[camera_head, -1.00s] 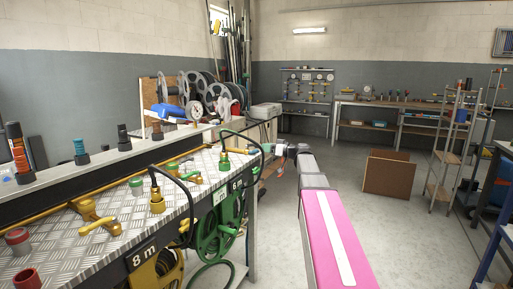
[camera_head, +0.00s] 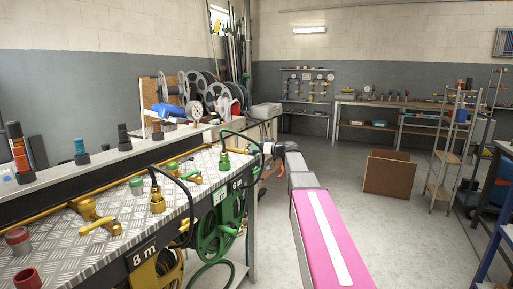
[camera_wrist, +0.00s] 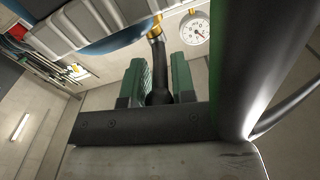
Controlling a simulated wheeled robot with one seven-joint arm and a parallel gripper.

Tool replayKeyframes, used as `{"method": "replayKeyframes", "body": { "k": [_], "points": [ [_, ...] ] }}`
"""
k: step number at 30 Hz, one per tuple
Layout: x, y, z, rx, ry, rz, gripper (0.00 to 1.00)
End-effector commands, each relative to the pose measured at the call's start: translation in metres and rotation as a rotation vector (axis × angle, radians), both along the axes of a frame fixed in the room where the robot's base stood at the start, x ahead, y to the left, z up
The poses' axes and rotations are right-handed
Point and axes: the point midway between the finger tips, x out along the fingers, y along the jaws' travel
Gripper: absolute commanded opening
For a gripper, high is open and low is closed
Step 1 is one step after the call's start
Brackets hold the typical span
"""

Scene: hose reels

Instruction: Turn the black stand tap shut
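In the wrist view, the two green-padded fingers of my gripper (camera_wrist: 160,82) stand apart. A dark, narrow upright part with a brass-coloured top, seemingly of the black stand tap (camera_wrist: 157,58), shows between them. I cannot tell whether the pads touch it. In the head view, my pink arm reaches forward to the far right end of the bench. My gripper there is small and partly hidden behind the black hose loop, and I cannot make out the black stand tap.
A metal-topped bench (camera_head: 62,245) on the left carries brass taps (camera_head: 95,215) and hose fittings. A green hose reel (camera_head: 215,235) hangs beneath it. The wrist view shows a round gauge (camera_wrist: 196,30).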

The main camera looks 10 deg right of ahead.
Motion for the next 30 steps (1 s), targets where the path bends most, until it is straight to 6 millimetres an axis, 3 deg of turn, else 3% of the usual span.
{"method": "replayKeyframes", "body": {
  "k": [11,30],
  "points": [
    [-0.007,0.004,0.0,0.0,0.001,-0.089,0.0],
    [-0.02,0.024,0.0,0.002,0.001,-0.54,0.0]
  ]
}}
